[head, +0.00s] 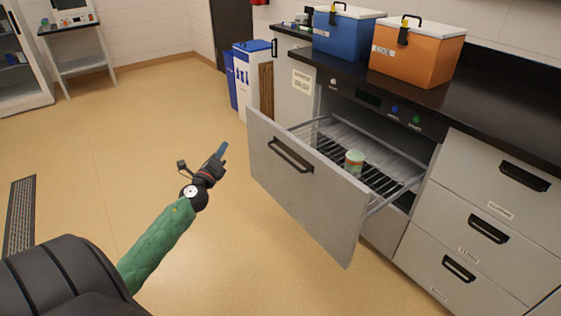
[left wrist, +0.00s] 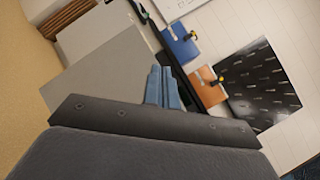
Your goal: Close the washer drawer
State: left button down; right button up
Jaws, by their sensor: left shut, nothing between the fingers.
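The washer drawer (head: 285,182) stands pulled out from under the black counter in the head view. It has a grey front panel with a black bar handle (head: 290,155) and a wire rack (head: 385,182) behind it. My right gripper is in neither view.
A blue cooler (head: 345,35) and an orange cooler (head: 414,60) stand on the counter (head: 490,100). Closed drawers (head: 475,225) are to the right of the washer. White and blue bins (head: 252,80) stand beyond it.

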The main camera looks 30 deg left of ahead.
pick_arm(q)
jog(key=w+d+f+m+h, duration=0.1)
jog(key=d+f+m+h, duration=0.2)
jog(key=m+h, duration=0.35)
jog(key=m+g+h, duration=0.4)
jog(key=m+h, duration=0.1)
jog(key=m, duration=0.5)
send_near(288, 156)
jog(key=p+x, duration=0.1)
jog(key=x, duration=0.3)
jog(key=shift+w+f, duration=0.1)
jog(key=shift+w, duration=0.25)
jog(key=shift+p+x, duration=0.35)
jog(key=shift+x, duration=0.75)
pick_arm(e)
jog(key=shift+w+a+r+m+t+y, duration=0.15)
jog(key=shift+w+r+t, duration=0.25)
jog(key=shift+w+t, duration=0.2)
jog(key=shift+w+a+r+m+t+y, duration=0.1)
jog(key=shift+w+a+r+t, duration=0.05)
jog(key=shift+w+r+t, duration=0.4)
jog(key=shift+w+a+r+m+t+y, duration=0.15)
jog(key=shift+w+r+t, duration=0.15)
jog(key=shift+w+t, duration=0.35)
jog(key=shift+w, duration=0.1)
